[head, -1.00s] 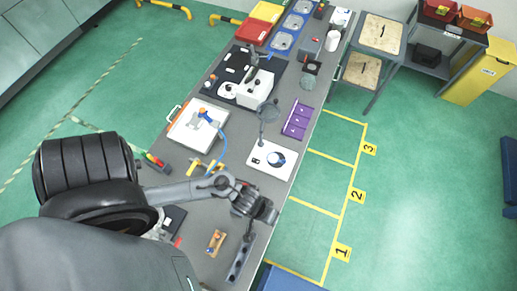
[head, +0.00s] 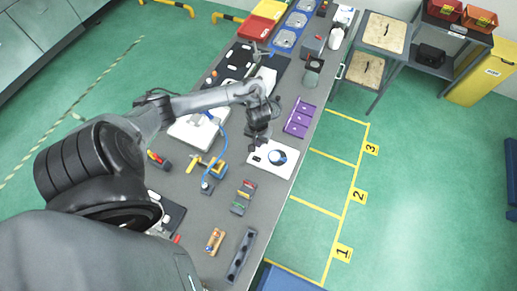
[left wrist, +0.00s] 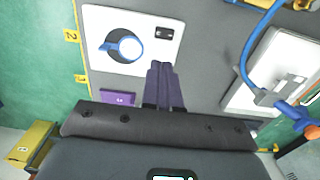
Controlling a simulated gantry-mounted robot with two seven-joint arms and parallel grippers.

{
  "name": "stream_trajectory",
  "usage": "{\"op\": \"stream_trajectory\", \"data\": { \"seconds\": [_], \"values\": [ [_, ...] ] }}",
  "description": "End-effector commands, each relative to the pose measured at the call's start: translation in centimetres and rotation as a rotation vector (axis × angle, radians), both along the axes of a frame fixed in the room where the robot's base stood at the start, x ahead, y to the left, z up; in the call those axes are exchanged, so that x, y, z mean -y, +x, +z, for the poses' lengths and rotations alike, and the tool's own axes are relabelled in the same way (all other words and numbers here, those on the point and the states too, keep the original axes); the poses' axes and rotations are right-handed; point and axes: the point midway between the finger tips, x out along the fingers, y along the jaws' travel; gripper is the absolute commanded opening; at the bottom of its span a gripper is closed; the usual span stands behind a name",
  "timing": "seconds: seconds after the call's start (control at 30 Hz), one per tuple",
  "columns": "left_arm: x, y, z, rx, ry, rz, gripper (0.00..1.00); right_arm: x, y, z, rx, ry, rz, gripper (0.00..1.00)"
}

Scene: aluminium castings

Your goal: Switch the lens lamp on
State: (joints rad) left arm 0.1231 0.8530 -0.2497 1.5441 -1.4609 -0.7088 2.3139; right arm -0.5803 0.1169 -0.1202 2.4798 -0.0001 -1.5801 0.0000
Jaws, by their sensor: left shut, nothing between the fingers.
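A white plate (head: 275,158) lies on the bench and carries a round white piece with a blue ring (head: 277,157). My left gripper (head: 257,146) is shut and empty, fingers pointing down by the plate's upper left edge. In the left wrist view its fingertips (left wrist: 162,68) appear at the plate's edge, below the switch; contact cannot be told. My right gripper is out of view.
A purple tray (head: 299,118) lies beyond the plate. A white board (head: 190,134) with a blue cable (head: 224,143) is to the left.

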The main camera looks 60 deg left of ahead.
Motion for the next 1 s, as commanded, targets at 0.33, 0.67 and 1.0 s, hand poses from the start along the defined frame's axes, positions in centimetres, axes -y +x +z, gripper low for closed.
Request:
{"op": "stream_trajectory", "data": {
  "seconds": [0.33, 0.67, 1.0],
  "values": [
    [0.1, 0.0, -0.4, 0.000, -0.001, 0.000, 0.00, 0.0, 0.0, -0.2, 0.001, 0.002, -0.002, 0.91],
    [0.2, -0.1, -4.7, -0.001, -0.005, 0.001, 0.00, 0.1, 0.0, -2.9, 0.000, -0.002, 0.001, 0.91],
    [0.1, -0.1, -10.5, -0.003, -0.001, 0.001, 0.00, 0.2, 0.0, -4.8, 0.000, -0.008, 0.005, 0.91]
  ]
}}
